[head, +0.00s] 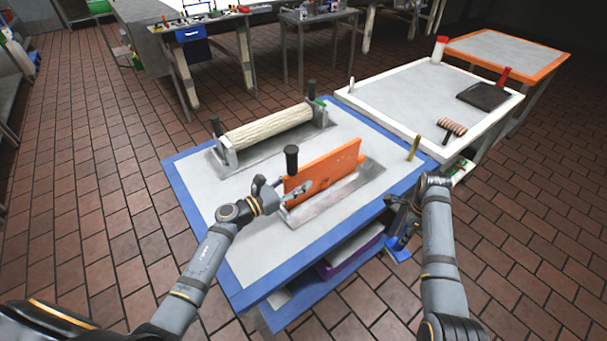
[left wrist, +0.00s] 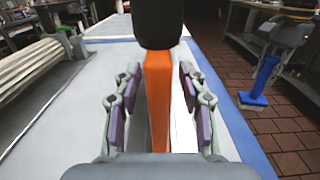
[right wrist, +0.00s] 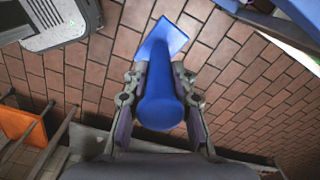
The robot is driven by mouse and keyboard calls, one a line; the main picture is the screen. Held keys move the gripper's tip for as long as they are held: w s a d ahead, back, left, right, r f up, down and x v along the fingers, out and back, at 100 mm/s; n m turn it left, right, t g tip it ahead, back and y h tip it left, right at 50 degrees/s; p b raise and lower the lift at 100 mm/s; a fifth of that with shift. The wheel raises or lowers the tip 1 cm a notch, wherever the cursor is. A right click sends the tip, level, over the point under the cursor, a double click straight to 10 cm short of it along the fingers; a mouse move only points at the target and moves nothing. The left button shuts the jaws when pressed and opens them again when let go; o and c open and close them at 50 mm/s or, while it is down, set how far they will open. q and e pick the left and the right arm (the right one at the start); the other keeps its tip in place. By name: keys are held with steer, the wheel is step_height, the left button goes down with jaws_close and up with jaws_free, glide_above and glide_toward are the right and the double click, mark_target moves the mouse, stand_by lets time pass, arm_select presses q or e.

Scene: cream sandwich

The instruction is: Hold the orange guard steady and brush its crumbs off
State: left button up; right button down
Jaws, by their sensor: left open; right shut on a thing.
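The orange guard (head: 335,166) stands upright in a metal tray (head: 340,197) on the blue-edged table. A black knob (head: 291,158) rises at its near-left end. My left gripper (head: 283,190) is at that end. In the left wrist view, its open fingers (left wrist: 160,95) stand on both sides of the guard's edge (left wrist: 158,100), with gaps visible. My right gripper (head: 402,222) is beyond the table's right edge. In the right wrist view, it is shut on a blue brush (right wrist: 160,105) with a flat blue head (right wrist: 160,40). I cannot make out crumbs.
A ribbed cream roller (head: 268,129) in a metal frame lies behind the guard on the same table (head: 215,245). The table's near left is clear.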

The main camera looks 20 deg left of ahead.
arm_select(q)
steer(key=shift+x, duration=1.3)
jaws_close()
stand_by(0.5)
